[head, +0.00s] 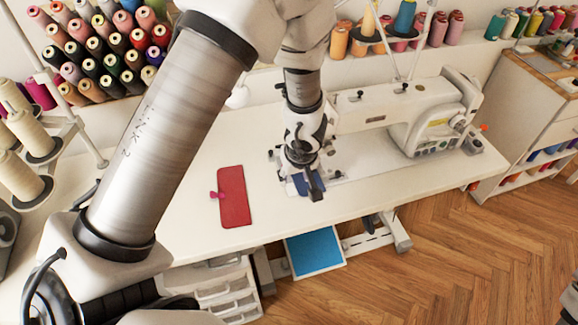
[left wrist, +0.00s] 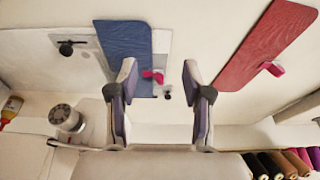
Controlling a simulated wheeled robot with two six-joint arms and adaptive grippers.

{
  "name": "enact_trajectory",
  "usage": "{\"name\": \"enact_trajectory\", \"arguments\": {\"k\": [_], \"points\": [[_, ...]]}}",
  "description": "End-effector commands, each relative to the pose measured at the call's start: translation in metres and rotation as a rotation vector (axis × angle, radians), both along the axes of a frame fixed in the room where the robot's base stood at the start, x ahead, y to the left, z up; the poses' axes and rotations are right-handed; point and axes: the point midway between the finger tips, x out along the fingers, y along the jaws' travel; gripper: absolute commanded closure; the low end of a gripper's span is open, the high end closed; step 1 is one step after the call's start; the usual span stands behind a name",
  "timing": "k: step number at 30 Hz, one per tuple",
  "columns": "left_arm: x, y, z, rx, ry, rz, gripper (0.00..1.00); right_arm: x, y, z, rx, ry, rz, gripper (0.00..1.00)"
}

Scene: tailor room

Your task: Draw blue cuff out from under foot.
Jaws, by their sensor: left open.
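The blue cuff (head: 300,188) lies at the sewing machine's bed in the head view, mostly hidden behind my left gripper (head: 312,188). In the left wrist view the blue cuff (left wrist: 125,42) lies flat, partly over the grey plate (left wrist: 92,62), with a pink clip (left wrist: 153,75) at its edge. My left gripper (left wrist: 160,97) is open there, its two fingers apart with nothing visibly held between them; the clip appears just beyond the left finger. Whether the machine's foot presses on the cuff is hidden.
A red cuff (head: 235,198) with its own pink clip (head: 216,195) lies on the white table to the left. The sewing machine (head: 425,115) stands behind and to the right. Thread spools (head: 105,45) line the back. The table's front strip is clear.

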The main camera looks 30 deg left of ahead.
Motion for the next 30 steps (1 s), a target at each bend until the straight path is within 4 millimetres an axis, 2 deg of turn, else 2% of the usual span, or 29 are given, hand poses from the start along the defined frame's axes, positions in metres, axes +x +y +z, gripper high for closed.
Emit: {"name": "enact_trajectory", "arguments": {"k": [9, 10, 11, 15, 18, 26, 29, 30], "points": [[0.048, 0.059, 0.0, -0.001, 0.002, 0.005, 0.5, 0.0, 0.0, 0.013, 0.0, -0.001, 0.0, 1.0], [0.048, 0.059, -0.016, 0.001, 0.006, 0.001, 0.5, 0.001, 0.0, 0.002, 0.0, -0.002, 0.0, 1.0], [0.049, 0.059, -0.024, 0.001, 0.004, 0.002, 0.5, 0.001, 0.0, -0.002, 0.0, -0.002, 0.0, 1.0], [0.053, 0.064, -0.042, 0.001, 0.001, 0.001, 0.5, 0.0, 0.0, -0.01, 0.0, 0.0, 0.0, 1.0], [0.054, 0.065, -0.048, 0.001, 0.003, 0.001, 0.5, 0.0, 0.0, -0.011, 0.0, -0.001, 0.0, 1.0], [0.055, 0.065, -0.048, 0.001, 0.001, 0.001, 0.5, 0.001, 0.0, -0.01, 0.0, -0.001, 0.0, 1.0], [0.055, 0.065, -0.048, 0.001, 0.001, 0.001, 0.82, 0.0, 0.0, -0.01, 0.0, -0.001, 0.0, 1.0], [0.055, 0.065, -0.048, 0.001, 0.001, 0.001, 0.96, 0.0, 0.0, -0.01, 0.0, -0.001, 0.0, 1.0]]}}
